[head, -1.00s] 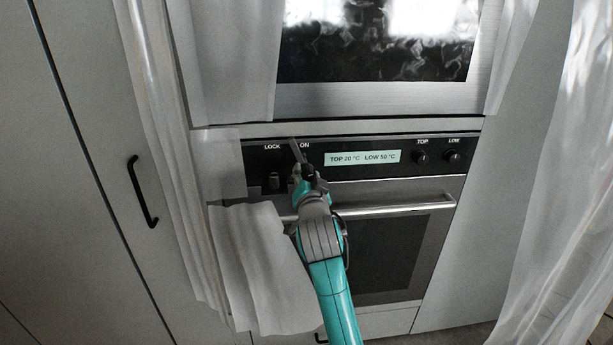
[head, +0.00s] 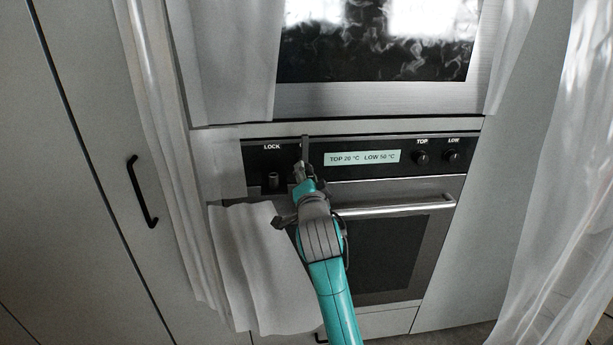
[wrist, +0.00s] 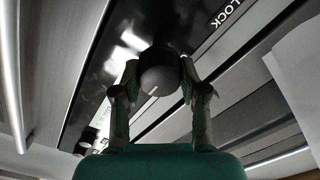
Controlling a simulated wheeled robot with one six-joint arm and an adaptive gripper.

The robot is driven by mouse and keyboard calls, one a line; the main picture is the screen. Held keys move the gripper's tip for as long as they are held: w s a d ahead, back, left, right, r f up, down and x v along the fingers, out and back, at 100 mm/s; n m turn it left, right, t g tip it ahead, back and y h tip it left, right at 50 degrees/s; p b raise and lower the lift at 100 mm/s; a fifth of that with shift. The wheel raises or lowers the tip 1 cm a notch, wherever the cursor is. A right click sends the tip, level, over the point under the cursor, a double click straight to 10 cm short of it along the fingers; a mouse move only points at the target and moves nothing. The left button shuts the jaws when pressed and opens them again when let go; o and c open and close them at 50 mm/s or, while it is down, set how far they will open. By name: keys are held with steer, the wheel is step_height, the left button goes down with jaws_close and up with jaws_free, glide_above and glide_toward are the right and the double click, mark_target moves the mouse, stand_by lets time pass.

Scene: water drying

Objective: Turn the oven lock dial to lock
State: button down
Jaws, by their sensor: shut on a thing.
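A round dark dial (wrist: 160,78) with a short white mark on its face sits between the fingertips of my gripper (wrist: 158,88) in the wrist view. The fingers touch its sides. In the head view my gripper (head: 303,168) is at the black oven panel, right of the LOCK label (head: 272,147) and left of the display. It covers the dial it holds there. The LOCK label also shows in the wrist view (wrist: 228,13). A small dark knob (head: 273,180) stands below the LOCK label, apart from my gripper.
The lit display (head: 362,157) reads TOP 20 °C, LOW 50 °C. TOP (head: 421,158) and LOW (head: 453,156) knobs are at right. The oven handle (head: 395,209) juts out below. A hanging cloth (head: 262,270) is left of my arm; sheer curtains (head: 560,190) hang at both sides.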

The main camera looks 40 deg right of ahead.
steer(key=shift+w+r, duration=0.15)
steer(key=c, duration=0.6)
jaws_free()
steer(key=shift+w+d, duration=0.1)
steer(key=v, duration=1.2)
steer(key=shift+f, duration=0.25)
